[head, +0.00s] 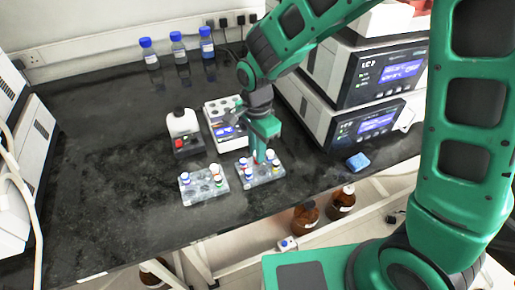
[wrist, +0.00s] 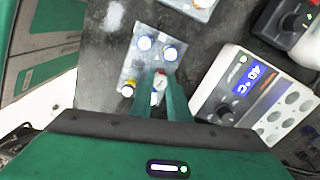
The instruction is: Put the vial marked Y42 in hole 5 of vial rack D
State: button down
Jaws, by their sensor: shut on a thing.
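My gripper (head: 261,158) points down over the right-hand of two clear vial racks. In the wrist view my gripper (wrist: 160,98) is shut on a small vial (wrist: 158,88) with a red and white top. Its marking is too small to read. The right rack (head: 262,180) also shows in the wrist view (wrist: 130,72). I cannot tell whether the held vial's lower end is in a hole or above the rack. Rack letters and hole numbers are not readable.
The left rack (head: 203,198) holds several vials close by. Behind stand a heater block with a blue display (head: 225,135) and a small white-and-black device (head: 184,130). Stacked instruments (head: 350,120) and a blue sponge (head: 358,161) are to the right. The bench's left is clear.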

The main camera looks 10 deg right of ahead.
jog(key=shift+f, duration=0.6)
jog(key=c, duration=1.3)
grip_release()
jog(key=shift+r, duration=0.15)
jog(key=shift+r, duration=2.9)
